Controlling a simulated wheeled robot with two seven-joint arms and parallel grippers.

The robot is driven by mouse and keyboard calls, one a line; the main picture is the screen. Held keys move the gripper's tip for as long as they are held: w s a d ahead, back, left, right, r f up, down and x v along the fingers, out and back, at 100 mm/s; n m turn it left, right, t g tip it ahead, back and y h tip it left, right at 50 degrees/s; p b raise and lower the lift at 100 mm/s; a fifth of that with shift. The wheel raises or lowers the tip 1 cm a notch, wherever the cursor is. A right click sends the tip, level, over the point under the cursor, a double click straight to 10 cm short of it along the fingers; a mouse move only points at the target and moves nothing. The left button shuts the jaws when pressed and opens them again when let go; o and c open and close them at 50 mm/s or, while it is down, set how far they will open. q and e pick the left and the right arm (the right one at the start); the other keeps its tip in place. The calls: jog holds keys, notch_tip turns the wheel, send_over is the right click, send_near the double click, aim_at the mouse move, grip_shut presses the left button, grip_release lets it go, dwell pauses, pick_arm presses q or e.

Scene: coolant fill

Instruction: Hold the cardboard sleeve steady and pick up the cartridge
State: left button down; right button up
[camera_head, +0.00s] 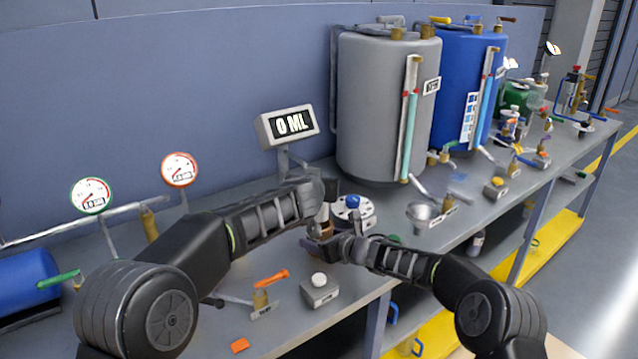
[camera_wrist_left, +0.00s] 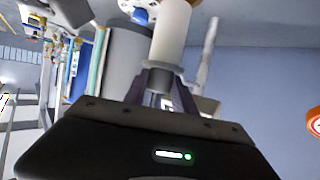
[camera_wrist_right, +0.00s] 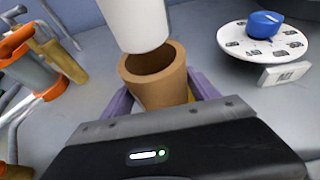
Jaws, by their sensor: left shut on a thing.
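The white cartridge (camera_wrist_left: 172,32) is between the fingers of my left gripper (camera_wrist_left: 165,85), which is shut on it at its narrow grey end. In the right wrist view the cartridge (camera_wrist_right: 135,22) hangs upright above the cardboard sleeve (camera_wrist_right: 157,80), its lower end just over the far side of the sleeve's open mouth. The brown sleeve stands upright and its inside looks empty. The fingers of my right gripper (camera_wrist_right: 160,95) lie on both sides of the sleeve, shut on it. In the head view both grippers meet over the bench, and the sleeve (camera_head: 321,229) is partly hidden.
A round white dial plate (camera_wrist_right: 262,42) with a blue knob (camera_wrist_right: 264,24) stands close beside the sleeve. An orange-handled valve (camera_head: 270,279) and a small box with a white button (camera_head: 320,291) stand near the bench front.

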jog(key=o, duration=0.3)
jog(key=v, duration=1.1)
jog(key=shift+s+d, duration=0.15)
jog(key=shift+s+d+r, duration=0.1)
jog(key=shift+s+d, duration=0.1)
jog(key=shift+s, duration=0.05)
